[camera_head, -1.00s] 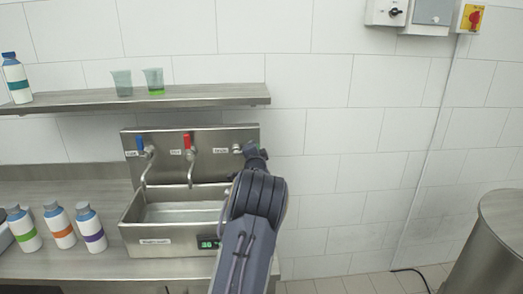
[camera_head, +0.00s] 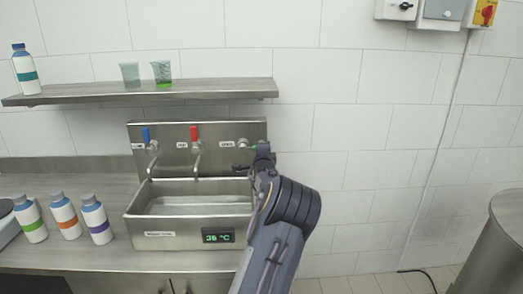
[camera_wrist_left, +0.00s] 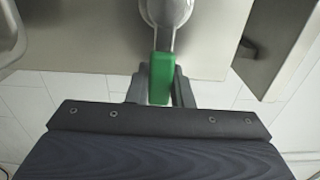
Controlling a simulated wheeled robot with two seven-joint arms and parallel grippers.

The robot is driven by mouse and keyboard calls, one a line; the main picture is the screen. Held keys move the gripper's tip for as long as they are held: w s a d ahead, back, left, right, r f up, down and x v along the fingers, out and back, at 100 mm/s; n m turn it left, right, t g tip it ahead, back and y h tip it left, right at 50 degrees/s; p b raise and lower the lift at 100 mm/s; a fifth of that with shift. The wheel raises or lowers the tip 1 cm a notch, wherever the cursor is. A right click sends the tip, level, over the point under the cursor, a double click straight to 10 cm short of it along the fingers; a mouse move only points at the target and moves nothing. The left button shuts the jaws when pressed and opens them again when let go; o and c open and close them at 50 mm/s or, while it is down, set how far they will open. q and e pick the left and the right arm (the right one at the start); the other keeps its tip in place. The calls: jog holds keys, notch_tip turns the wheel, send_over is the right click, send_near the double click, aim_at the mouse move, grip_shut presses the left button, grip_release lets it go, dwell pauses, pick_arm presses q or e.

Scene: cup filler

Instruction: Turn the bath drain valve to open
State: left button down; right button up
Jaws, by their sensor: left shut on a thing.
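The drain valve (camera_head: 243,142) is on the steel back panel, right of the blue-handled and red-handled taps, beside a small label. In the left wrist view its green lever (camera_wrist_left: 161,72) sits between the two fingers of my left gripper (camera_wrist_left: 160,90), which is shut on it. In the head view my left gripper (camera_head: 257,157) is at the valve and my arm hides most of the lever. The steel bath (camera_head: 160,226) below holds clear liquid, and its display reads about 36 °C. My right gripper is not in view.
The blue tap (camera_head: 147,137) and red tap (camera_head: 195,136) stand left of the valve. Several white bottles (camera_head: 66,217) stand on the counter at left. A shelf (camera_head: 215,89) with two beakers runs above. A steel drum (camera_head: 502,245) stands at right.

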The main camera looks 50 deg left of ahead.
pick_arm(q)
jog(key=shift+f, duration=0.15)
jog(key=c, duration=1.3)
grip_release()
jog(key=shift+b+v, duration=1.1)
jog(key=shift+v, duration=2.85)
